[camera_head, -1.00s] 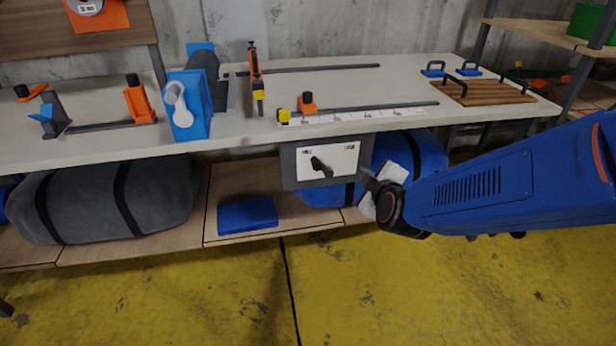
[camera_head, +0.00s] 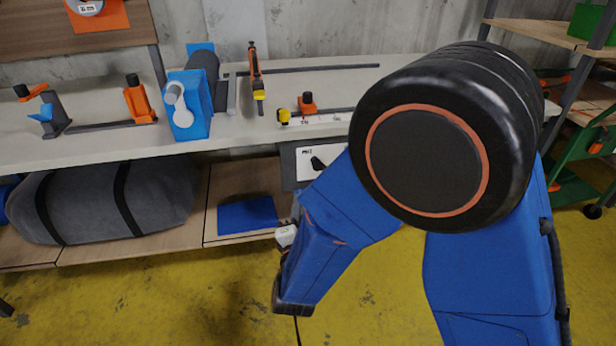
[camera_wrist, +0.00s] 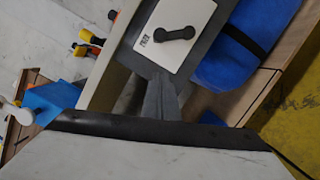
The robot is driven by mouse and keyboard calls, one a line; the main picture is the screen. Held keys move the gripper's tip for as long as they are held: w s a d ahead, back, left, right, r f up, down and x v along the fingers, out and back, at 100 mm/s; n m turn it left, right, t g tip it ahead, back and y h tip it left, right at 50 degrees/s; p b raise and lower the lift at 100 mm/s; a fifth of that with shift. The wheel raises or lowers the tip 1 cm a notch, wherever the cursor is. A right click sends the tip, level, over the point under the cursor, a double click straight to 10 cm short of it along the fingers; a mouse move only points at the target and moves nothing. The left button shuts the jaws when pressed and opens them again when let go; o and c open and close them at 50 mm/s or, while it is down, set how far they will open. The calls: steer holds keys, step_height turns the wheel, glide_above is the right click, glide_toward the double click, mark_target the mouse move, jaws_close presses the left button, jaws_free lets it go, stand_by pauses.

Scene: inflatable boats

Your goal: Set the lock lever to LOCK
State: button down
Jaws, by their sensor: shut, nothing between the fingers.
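The lock lever (camera_head: 317,164) is a small black lever on a white plate (camera_head: 304,171), set on a grey box under the bench's front edge. My arm covers the right part of the plate in the head view. In the wrist view the whole lever (camera_wrist: 175,35) shows on the tilted plate (camera_wrist: 152,52), with small lettering near one end that I cannot read. My gripper (camera_wrist: 162,85) is shut and empty, its grey fingers pointing at the plate's lower edge, short of the lever. In the head view its fingers are mostly hidden by my arm.
The bench top (camera_head: 240,137) overhangs the box and holds a blue clamp-like device (camera_head: 187,105) and orange tools. Below are a blue folded item (camera_head: 247,215) and a grey roll (camera_head: 120,198) on a low shelf. The yellow floor in front is clear.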

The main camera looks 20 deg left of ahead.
steer(key=shift+s+a+f+n, duration=0.2)
steer(key=shift+s+a+n, duration=0.15)
steer(key=shift+s, duration=0.3)
steer(key=w+r, duration=0.3)
steer(key=w, duration=0.8)
steer(key=shift+w, duration=0.15)
